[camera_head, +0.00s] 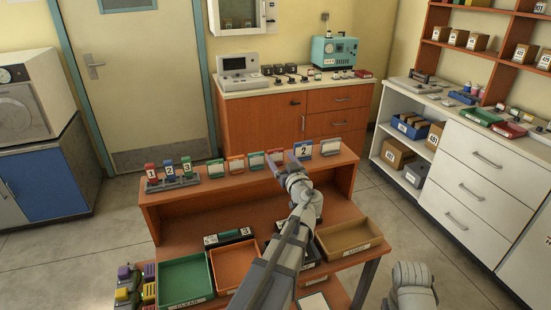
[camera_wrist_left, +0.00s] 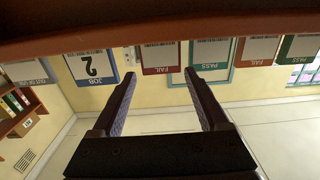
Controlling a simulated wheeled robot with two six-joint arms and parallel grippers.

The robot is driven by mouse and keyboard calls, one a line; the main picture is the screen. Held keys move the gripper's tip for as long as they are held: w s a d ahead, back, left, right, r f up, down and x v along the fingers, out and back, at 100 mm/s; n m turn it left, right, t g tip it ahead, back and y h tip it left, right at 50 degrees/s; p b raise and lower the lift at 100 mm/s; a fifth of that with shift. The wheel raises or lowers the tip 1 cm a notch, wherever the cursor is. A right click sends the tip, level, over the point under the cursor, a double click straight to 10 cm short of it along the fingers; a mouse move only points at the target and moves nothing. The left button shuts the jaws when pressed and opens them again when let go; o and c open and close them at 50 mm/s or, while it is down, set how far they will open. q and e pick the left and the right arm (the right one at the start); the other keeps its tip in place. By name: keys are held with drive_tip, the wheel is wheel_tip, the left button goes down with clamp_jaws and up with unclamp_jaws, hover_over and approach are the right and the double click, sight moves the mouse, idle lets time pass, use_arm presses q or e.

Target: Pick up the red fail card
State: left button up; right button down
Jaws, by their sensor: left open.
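A red FAIL card (camera_head: 276,155) stands on the top shelf of the wooden desk, just left of the blue-edged job 2 card (camera_head: 303,150). It also shows upside down in the left wrist view (camera_wrist_left: 160,58). A second FAIL card (camera_wrist_left: 257,50), orange-red in the head view (camera_head: 236,164), stands farther left along the row. My left gripper (camera_head: 284,161) is open at the first FAIL card. The gripper hides part of the row in the head view.
A green PASS card (camera_wrist_left: 208,52) stands between the two FAIL cards, close to one finger. A white card (camera_head: 330,147) stands right of the job 2 card. Below are a green tray (camera_head: 186,280), an orange tray (camera_head: 235,265) and a brown tray (camera_head: 348,238).

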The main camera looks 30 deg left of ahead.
sight(276, 152)
use_arm(q)
drive_tip(key=x, duration=0.5)
drive_tip(key=shift+a+r, duration=0.1)
drive_tip(key=shift+a, duration=0.05)
drive_tip(key=shift+c, duration=0.2)
drive_tip(key=c, duration=0.9)
drive_tip(key=shift+r, duration=0.1)
drive_tip(key=shift+c, duration=0.2)
wheel_tip(276, 152, up, 10)
drive_tip(key=p, duration=1)
